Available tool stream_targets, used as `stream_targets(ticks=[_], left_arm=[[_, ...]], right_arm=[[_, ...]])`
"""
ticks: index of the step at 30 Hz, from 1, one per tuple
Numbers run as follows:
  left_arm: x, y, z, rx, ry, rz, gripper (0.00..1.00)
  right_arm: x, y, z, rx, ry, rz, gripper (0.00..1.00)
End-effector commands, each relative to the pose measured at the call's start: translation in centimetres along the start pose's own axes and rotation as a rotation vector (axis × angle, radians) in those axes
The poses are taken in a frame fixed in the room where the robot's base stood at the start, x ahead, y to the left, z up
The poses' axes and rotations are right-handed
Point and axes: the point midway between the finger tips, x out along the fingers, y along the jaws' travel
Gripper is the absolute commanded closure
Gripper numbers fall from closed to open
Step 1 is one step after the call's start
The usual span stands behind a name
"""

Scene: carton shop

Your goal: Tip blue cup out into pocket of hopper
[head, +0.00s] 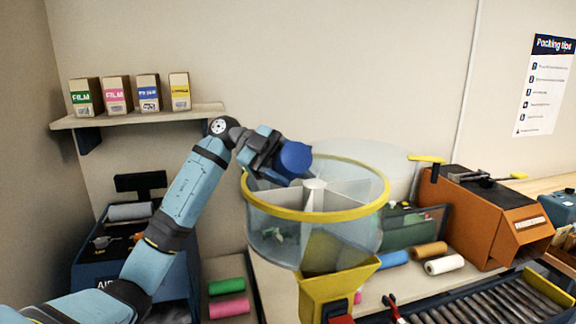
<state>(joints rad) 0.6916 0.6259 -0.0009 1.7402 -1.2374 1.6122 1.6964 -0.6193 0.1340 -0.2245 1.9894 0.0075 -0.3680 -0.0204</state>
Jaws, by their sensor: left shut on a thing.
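The blue cup (296,158) is held by my left gripper (274,153) over the back left part of the hopper's rim. The cup is tilted, and its inside is not visible. The hopper (258,209) is a round clear drum with a yellow rim, split into pockets by walls that meet at a pale hub. Some small greenish pieces (275,235) show through its lower left wall. A yellow chute (340,285) sits beneath the drum. My right gripper is not in view.
A shelf (140,118) with several film boxes is on the wall at left. An orange machine (470,215) stands to the right of the hopper. Coloured rolls (429,250) and a roller conveyor (460,305) lie in front of it.

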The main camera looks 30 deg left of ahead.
Motion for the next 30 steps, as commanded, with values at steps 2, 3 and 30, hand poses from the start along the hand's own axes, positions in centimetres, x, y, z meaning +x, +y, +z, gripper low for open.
stream_targets(ticks=[2,3,30], left_arm=[[0.0,0.0,0.0,0.000,0.000,0.000,0.62],[0.0,0.0,0.0,0.000,0.000,0.000,0.62],[-0.3,-4.7,-7.3,0.964,-0.280,0.443,0.62]], right_arm=[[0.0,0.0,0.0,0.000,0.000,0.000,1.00],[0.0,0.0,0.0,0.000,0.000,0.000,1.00],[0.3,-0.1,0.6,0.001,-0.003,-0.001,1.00]])
